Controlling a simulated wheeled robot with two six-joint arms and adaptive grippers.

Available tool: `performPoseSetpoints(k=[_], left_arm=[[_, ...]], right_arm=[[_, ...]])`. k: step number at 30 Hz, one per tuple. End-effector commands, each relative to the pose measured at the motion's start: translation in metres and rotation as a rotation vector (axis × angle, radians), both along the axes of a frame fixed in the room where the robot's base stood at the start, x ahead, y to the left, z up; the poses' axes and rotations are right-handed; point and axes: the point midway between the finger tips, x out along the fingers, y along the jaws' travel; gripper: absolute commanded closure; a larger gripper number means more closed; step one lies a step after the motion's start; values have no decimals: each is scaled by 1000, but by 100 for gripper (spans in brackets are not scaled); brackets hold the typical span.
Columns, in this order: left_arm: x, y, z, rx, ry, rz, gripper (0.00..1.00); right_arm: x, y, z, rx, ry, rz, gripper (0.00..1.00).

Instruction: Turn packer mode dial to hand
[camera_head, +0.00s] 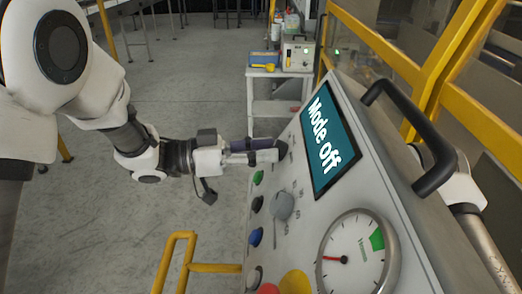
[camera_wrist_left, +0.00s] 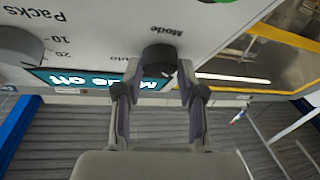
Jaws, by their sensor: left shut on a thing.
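The mode dial is a dark round knob (camera_wrist_left: 160,58) below the word "Mode" in the left wrist view. My left gripper (camera_wrist_left: 159,72) has one finger on each side of it and is shut on it. In the head view the gripper (camera_head: 272,149) reaches the panel's far left part, and its fingers mostly hide the dial. The screen (camera_head: 328,140) reads "Mode off". The position labels around the dial are mostly covered; only part of one word shows left of it in the wrist view. My right gripper is out of view.
The sloping panel (camera_head: 300,245) also carries a grey Packs knob (camera_head: 282,205), several coloured buttons, a Vacuum gauge (camera_head: 355,255) and a black handle (camera_head: 430,150). Yellow guard rails (camera_head: 390,65) stand behind it. A yellow rail (camera_head: 185,265) stands on the floor in front.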

Motion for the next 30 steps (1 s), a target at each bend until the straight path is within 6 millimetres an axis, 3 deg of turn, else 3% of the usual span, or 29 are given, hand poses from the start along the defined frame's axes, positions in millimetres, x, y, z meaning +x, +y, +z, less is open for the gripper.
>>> performPoseSetpoints(k=[21,30], left_arm=[[7,0,-8,7,-473,-274,96],[9,-1,-6,9,-640,-372,96]], right_arm=[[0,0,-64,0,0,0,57],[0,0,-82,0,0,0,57]])
